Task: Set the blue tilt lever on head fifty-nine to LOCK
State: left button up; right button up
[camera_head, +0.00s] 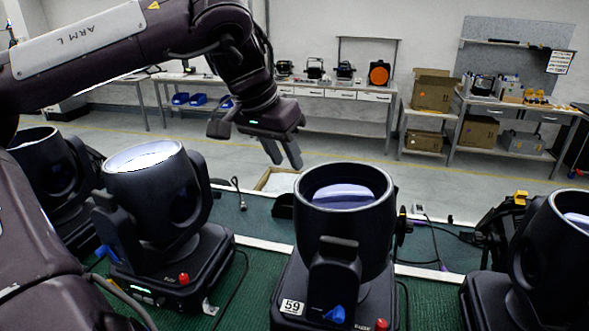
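Head fifty-nine (345,230) is a black moving head with a round, upward-facing lens. It stands upright at the front centre, and its white "59" label (291,306) is on the front of its base. Its blue tilt lever (336,314) is low on the front, right of the label; I cannot read any mark beside it. My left gripper (282,160) is above and behind the head, up and to the left of its lens. Its two fingers point down, apart, with nothing between them, and it touches nothing. My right gripper is not in view.
A similar head (160,210) with a red knob stands to the left, and another (550,260) at the right edge. A red knob (381,324) is on head fifty-nine's base. Cables cross the green mat (255,275). Benches with boxes (433,90) stand behind open floor.

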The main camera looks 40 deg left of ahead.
aim_at(297, 180)
pick_arm(q)
jog(key=p+x, duration=0.1)
jog(key=x, duration=0.4)
jog(key=shift+d, duration=0.1)
jog(key=shift+w+f, duration=0.2)
jog(key=shift+f, duration=0.25)
jog(key=shift+s+r, duration=0.1)
jog(key=shift+s, duration=0.05)
jog(key=shift+c, duration=0.6)
grip_shut()
jog(key=shift+p, duration=0.3)
